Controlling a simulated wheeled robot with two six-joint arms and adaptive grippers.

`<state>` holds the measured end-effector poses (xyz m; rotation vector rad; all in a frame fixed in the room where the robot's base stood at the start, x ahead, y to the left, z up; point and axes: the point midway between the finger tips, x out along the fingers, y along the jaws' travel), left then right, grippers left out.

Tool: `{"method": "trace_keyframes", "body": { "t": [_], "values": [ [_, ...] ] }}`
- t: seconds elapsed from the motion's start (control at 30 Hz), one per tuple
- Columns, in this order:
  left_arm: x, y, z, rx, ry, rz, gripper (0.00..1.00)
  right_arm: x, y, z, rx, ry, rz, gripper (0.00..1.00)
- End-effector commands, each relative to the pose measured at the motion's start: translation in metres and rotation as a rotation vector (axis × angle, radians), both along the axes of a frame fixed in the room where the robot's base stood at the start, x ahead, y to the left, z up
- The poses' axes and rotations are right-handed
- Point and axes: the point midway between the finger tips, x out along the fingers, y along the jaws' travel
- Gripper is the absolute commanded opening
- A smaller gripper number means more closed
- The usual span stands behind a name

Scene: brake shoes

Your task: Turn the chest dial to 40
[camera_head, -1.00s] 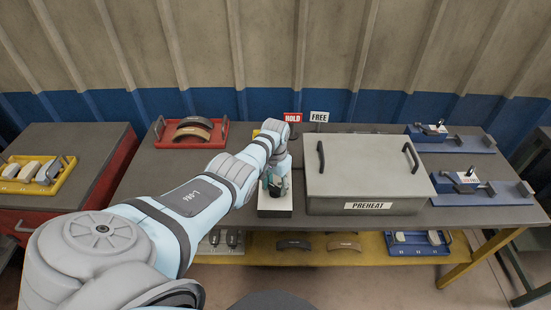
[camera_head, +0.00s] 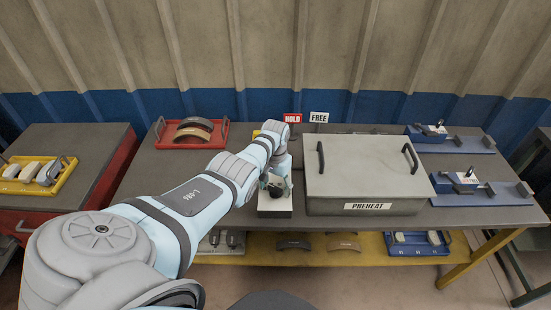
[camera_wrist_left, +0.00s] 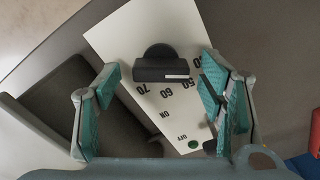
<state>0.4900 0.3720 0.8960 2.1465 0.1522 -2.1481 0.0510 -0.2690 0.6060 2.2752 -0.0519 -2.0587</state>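The chest (camera_head: 345,178) is a grey lidded box labelled PREHEAT with two dark handles. To its left stands a white dial box (camera_head: 275,207) with a black dial (camera_head: 277,191) on it. In the left wrist view the dial (camera_wrist_left: 160,66) has a raised bar with a white mark on its right part; the scale (camera_wrist_left: 168,92) shows 70, 60, 50, ON and OFF, other numbers partly hidden. I cannot tell the exact reading. My left gripper (camera_wrist_left: 160,72) is open, its teal-padded fingers on either side of the dial, apart from it. My right gripper is not in view.
HOLD (camera_head: 292,117) and FREE (camera_head: 319,117) signs stand behind the chest. A red tray (camera_head: 222,139) with brake shoes is at the back left, a yellow tray (camera_head: 66,170) at far left. Blue fixtures (camera_head: 445,200) are right of the chest.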

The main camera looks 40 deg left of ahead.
Motion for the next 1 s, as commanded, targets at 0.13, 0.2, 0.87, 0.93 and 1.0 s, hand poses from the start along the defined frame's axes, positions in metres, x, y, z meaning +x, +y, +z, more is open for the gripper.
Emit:
{"method": "trace_keyframes", "body": {
  "t": [0.13,0.2,0.87,0.93,1.0],
  "values": [
    [0.000,0.000,0.000,0.000,0.000,0.000,0.63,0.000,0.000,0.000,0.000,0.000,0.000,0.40],
    [0.000,0.000,0.001,0.001,-0.001,0.000,0.63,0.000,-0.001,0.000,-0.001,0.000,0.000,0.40],
    [0.000,-0.001,0.120,0.001,-0.001,0.000,0.63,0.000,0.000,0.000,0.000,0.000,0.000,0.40],
    [0.000,-0.001,0.121,0.001,0.000,0.000,0.63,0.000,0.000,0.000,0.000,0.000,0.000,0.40],
    [0.000,-0.001,0.121,0.001,0.000,0.000,0.63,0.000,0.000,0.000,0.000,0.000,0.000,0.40]
  ]
}}
